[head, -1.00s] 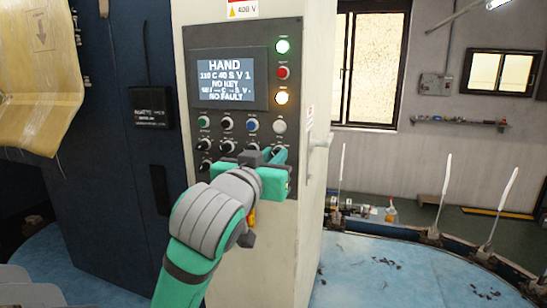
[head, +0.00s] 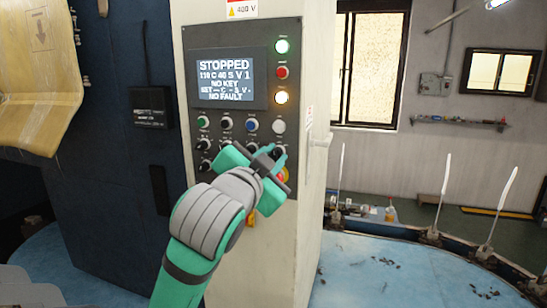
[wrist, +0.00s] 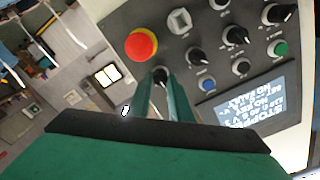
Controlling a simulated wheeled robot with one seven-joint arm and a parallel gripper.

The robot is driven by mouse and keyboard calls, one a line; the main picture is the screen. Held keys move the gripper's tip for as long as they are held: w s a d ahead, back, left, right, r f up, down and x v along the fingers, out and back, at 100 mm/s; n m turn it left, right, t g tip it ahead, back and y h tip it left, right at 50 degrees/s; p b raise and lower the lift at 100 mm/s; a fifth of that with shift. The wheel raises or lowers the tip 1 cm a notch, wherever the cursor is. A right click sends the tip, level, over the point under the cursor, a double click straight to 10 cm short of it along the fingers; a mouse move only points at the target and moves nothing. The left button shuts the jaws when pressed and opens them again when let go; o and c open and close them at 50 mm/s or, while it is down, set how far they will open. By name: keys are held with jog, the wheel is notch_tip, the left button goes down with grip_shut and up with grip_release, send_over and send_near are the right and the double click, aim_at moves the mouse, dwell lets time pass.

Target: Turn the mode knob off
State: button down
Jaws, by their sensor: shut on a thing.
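The control panel (head: 190,100) is on the front of a pale cabinet. Its screen (head: 227,80) reads STOPPED, with NO KEY and NO FAULT below. My gripper (head: 271,158) is at the panel's right column, shut on a black knob, and its jaws are tilted. In the wrist view my fingers (wrist: 164,95) meet around this mode knob (wrist: 161,74), beside the red emergency button (wrist: 141,44). The knob is mostly hidden by the fingers, and its label cannot be read.
Several other black knobs (head: 204,144) and coloured buttons (head: 252,125) sit close to my gripper's left. A dark blue cabinet (head: 110,190) stands to the left. Upright rods (head: 443,190) stand around a blue platform on the right.

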jog(key=shift+m, duration=0.6)
jog(key=c, duration=1.6)
grip_release()
jog(key=v, duration=1.1)
jog(key=shift+w+f, duration=0.1)
